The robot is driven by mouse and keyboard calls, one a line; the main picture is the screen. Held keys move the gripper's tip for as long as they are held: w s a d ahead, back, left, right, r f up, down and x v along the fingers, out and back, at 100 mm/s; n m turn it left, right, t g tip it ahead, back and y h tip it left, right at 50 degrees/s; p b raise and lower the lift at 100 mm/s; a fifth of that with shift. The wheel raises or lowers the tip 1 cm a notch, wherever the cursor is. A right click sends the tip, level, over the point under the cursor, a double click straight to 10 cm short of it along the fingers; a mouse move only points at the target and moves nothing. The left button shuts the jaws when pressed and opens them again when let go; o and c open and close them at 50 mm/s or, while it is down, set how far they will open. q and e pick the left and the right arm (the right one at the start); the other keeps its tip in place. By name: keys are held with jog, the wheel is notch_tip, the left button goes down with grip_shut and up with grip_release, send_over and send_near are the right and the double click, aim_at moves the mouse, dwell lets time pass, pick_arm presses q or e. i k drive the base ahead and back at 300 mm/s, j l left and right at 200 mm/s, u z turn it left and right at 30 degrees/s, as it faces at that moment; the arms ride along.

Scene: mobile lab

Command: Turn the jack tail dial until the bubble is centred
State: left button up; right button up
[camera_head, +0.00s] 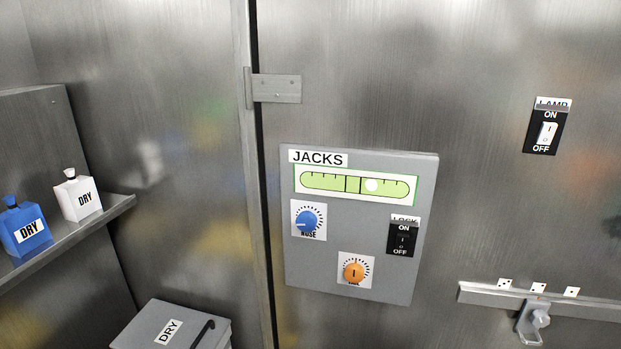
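The grey jacks panel (342,276) is on the metal wall in the middle of the head view. Its green level vial (325,181) is near the top. The white bubble (372,185) sits right of the two centre lines, apart from the middle. A blue dial (307,221), labelled as the nose dial, is at the left below the vial. An orange dial (354,271) is lower down, its label mostly hidden by the knob; its pointer mark is about vertical. A black lock switch (402,240) is at the right of the panel. Neither gripper is in view.
A lamp switch (547,133) is on the wall at upper right. A rail with a latch (533,322) is at lower right. A shelf (118,205) at left holds a blue bottle (24,228) and a white bottle (77,196). A grey box (150,322) stands below.

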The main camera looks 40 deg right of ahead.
aim_at(354, 273)
jog(key=z, duration=1.35)
